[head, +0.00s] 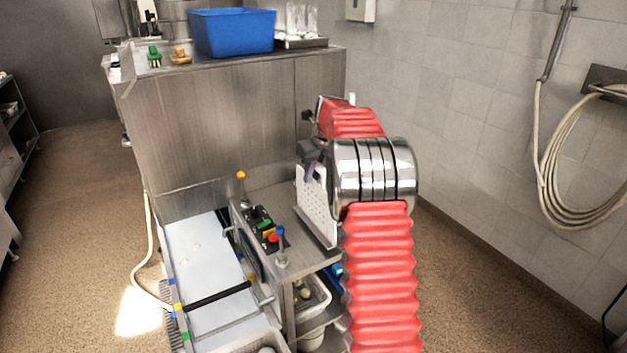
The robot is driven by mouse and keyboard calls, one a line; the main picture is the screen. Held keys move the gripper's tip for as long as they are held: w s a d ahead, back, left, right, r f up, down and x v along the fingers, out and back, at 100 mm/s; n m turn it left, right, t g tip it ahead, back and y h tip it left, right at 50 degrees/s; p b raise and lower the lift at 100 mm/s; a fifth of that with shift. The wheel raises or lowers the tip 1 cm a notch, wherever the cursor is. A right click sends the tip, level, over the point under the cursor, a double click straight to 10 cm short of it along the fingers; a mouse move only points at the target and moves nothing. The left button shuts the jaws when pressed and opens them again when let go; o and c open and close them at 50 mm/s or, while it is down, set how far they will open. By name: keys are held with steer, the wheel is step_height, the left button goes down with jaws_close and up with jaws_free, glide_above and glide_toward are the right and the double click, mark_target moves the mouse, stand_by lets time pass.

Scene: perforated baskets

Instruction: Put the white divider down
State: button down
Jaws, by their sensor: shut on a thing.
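The white divider (313,208) is a flat perforated panel. It is held roughly upright at the right side of the steel counter, left of my arm's red bellows sleeve. My gripper (310,158) is shut on its upper edge; the dark fingers are small and partly hidden by my shiny arm joint. The divider's lower edge is close to the counter top (285,212); I cannot tell whether it touches. My arm hides part of the divider's right side.
A control panel with coloured buttons (263,232) and knobbed levers stands left of the divider. A pale conveyor bed (205,265) lies further left. A tall steel cabinet (215,130) rises behind, with a blue bin (232,33) on top. A tray (312,297) sits below the counter.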

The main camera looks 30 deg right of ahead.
mark_target(317, 163)
steer(key=shift+f, duration=1)
steer(key=c, duration=1.6)
jaws_free()
steer(key=shift+f, duration=0.1)
steer(key=shift+c, duration=0.2)
steer(key=v, duration=1.2)
steer(key=shift+a, duration=0.1)
